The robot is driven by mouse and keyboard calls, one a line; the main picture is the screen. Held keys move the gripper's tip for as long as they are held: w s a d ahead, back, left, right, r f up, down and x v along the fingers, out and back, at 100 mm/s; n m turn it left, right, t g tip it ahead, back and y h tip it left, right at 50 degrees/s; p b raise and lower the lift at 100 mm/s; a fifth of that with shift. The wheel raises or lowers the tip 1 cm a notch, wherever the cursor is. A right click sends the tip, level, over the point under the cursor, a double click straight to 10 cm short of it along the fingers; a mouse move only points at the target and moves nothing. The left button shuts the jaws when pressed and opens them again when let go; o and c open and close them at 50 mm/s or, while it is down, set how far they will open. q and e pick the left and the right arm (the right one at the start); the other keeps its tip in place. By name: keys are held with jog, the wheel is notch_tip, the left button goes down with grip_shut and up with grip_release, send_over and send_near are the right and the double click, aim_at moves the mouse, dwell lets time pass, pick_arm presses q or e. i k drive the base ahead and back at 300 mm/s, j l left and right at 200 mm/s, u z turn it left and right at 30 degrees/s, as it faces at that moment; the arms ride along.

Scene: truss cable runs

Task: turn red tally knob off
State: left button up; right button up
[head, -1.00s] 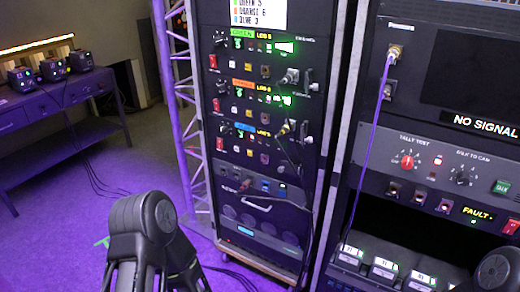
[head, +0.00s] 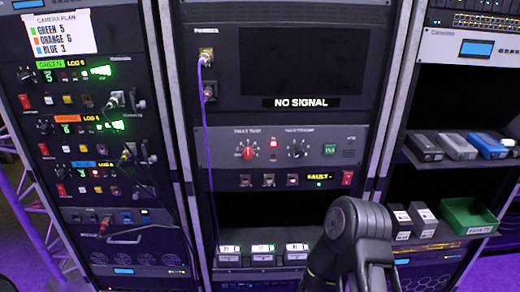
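The red tally knob (head: 248,152) sits on the grey panel of the middle rack, under the "TALLY TEST" label. Its exact pointer setting is too small to read. A small red lit button (head: 273,143) is to its right, and a black knob (head: 298,149) is further right under another label. One of my arms rises at the lower middle right, below and right of the panel, apart from the knob. Its gripper is not visible, and my other gripper is out of the picture too.
A "NO SIGNAL" screen (head: 303,62) is above the panel, with a purple cable (head: 205,130) hanging at its left. A "FAULT" display (head: 318,177) and red switch (head: 347,178) are below. Battery-like units (head: 262,252) stand on the lower shelf. A green bin (head: 468,215) is at right.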

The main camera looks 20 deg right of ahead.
aim_at(248, 151)
jog(key=k+z, duration=0.1)
jog(key=z, duration=0.8)
jog(key=k+z, duration=0.15)
jog(key=z, duration=0.3)
jog(key=k+z, duration=0.1)
jog(key=z, duration=0.35)
jog(key=i+l, duration=0.05)
